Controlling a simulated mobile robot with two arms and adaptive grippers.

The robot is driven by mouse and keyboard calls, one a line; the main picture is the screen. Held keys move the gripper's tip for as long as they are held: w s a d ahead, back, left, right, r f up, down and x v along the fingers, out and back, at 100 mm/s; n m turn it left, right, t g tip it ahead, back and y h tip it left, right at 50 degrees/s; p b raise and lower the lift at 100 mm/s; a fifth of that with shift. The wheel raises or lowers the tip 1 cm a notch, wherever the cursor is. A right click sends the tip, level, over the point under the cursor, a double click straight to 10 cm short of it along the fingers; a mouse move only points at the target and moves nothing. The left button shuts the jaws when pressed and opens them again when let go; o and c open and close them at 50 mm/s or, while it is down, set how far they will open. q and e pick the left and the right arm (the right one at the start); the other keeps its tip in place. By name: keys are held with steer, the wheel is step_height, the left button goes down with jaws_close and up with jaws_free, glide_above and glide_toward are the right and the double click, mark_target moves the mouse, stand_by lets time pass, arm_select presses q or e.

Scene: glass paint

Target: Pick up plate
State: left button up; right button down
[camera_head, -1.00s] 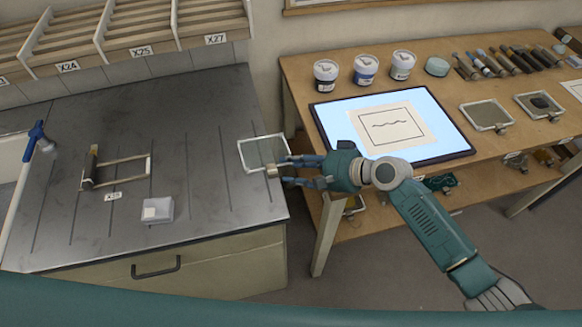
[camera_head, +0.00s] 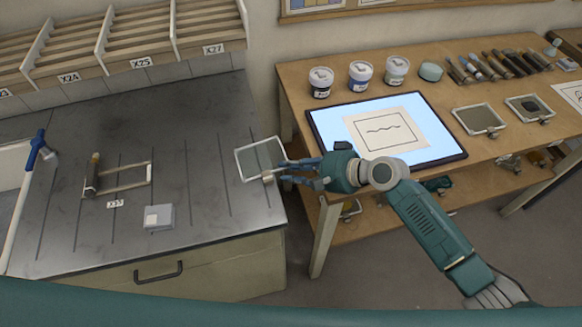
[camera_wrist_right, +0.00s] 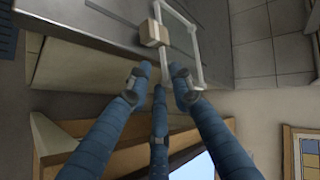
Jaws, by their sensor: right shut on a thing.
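The plate (camera_head: 262,157) is a clear glass pane in a pale frame with a small tan block on its near edge. It is at the right edge of the grey bench in the head view; I cannot tell whether it touches the bench top. My right gripper (camera_head: 276,176) reaches it from the right and is shut on its near edge by the block. My left gripper is not in view.
On the wooden table (camera_head: 300,95) are a lit panel (camera_head: 330,125), jars, tools and two more framed plates (camera_head: 480,118). A gap separates bench and table.

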steer(key=p+v, duration=0.1)
steer(key=v, duration=0.4)
steer(key=d+f+p+v, duration=0.1)
steer(key=p+v, duration=0.1)
steer(key=v, duration=0.2)
steer(key=f+p+v, duration=0.1)
steer(key=v, duration=0.4)
steer(key=shift+s+d, duration=0.3)
steer(key=shift+d, duration=0.2)
